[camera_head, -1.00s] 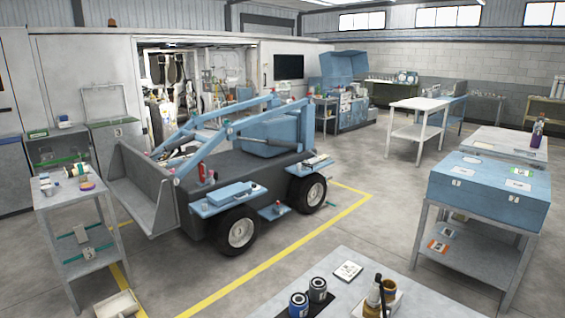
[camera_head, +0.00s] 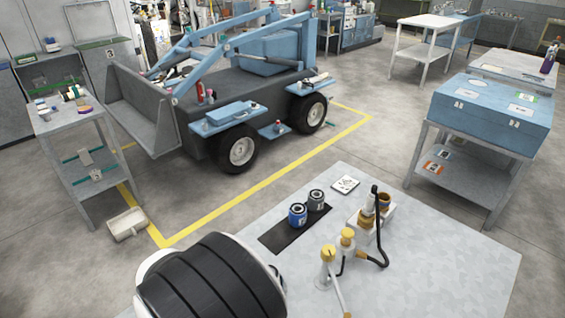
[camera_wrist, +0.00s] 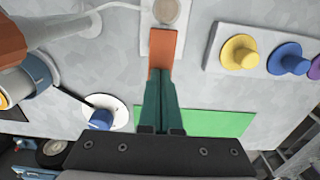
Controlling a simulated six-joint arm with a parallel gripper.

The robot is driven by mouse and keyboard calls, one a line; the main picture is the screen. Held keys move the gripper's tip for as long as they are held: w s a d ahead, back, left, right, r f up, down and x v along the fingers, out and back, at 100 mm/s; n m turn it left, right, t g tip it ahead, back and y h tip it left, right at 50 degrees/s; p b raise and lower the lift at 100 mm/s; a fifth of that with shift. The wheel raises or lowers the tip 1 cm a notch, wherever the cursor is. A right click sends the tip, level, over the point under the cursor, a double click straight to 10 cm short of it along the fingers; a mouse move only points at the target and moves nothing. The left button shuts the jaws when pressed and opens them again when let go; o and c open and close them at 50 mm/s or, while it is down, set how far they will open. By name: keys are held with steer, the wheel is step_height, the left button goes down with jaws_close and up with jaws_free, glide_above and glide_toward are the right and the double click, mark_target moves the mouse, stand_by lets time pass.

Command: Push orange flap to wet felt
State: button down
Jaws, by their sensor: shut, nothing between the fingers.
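The orange flap (camera_wrist: 165,48) lies on a pale plate at the top middle of the wrist view. A round grey-beige pad (camera_wrist: 167,12), which looks like the felt, is just beyond its far end. My gripper (camera_wrist: 160,72) has dark green fingers closed together, with nothing between them. Its tips overlap the near end of the flap in the picture; I cannot tell whether they touch it. The flap, the pad and my gripper do not show in the head view.
In the wrist view, a tray with yellow (camera_wrist: 239,52) and blue (camera_wrist: 290,58) knobs is at right. A green mat (camera_wrist: 215,122) lies below. A white disc with a blue piece (camera_wrist: 101,119) and an orange-and-blue object (camera_wrist: 38,72) are at left. The head view shows a grey workbench (camera_head: 450,260).

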steer(key=shift+f, duration=0.55)
steer(key=shift+r, duration=3.8)
